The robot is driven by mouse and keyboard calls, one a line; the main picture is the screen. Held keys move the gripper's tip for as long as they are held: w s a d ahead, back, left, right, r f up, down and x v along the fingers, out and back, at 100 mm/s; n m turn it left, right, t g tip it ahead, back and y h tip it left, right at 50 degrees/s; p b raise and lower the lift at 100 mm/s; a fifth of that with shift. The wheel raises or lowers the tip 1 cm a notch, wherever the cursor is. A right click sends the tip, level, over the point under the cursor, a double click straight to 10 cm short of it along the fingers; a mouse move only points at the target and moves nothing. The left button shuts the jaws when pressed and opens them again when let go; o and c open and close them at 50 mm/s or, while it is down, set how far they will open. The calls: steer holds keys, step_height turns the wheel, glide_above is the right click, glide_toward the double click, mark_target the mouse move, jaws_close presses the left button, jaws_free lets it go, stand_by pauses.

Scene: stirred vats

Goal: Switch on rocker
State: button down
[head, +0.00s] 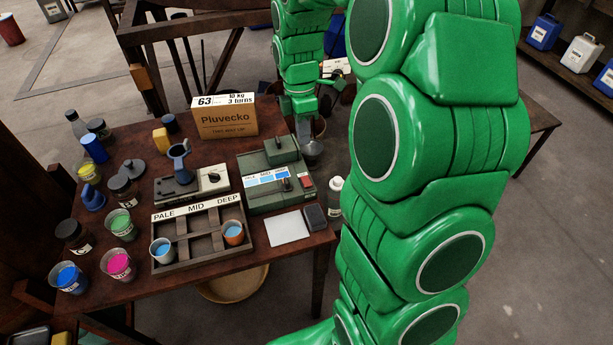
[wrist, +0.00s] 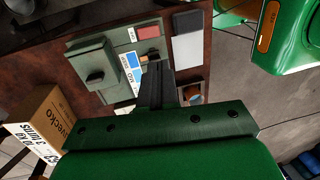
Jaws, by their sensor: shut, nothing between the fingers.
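The red rocker (head: 306,182) sits on the right front of a green machine (head: 262,203) with a blue-shaded label strip. It also shows in the wrist view as a red patch (wrist: 148,31) on the panel edge of the green machine (wrist: 96,62). Whether it is on or off cannot be told. My gripper (head: 304,134) is behind the machine in the head view, above the table. In the wrist view my gripper (wrist: 156,76) is shut and empty, its fingers over the machine's labelled panel, apart from the rocker.
A cardboard box (head: 226,119) stands behind the machine. A wooden tray (head: 188,262) marked PALE, MID, DEEP holds two cups. A white card (head: 287,228) and a dark pad (head: 315,217) lie in front; a white bottle (head: 334,195) stands right. Several paint cups crowd the left.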

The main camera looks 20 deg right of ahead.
mark_target(307, 185)
stand_by(0.3)
steer(key=f, duration=0.4)
steer(key=s+f, duration=0.1)
steer(key=f, duration=0.4)
steer(key=s+f, duration=0.1)
steer(key=f, duration=0.3)
steer(key=shift+s+f, duration=0.15)
steer(key=shift+f, duration=0.25)
steer(key=shift+s+f, duration=0.1)
steer(key=shift+s, duration=0.05)
steer(key=shift+f+t, duration=0.1)
steer(key=shift+t, duration=0.2)
steer(key=shift+w+r, duration=0.25)
steer(key=shift+w, duration=0.55)
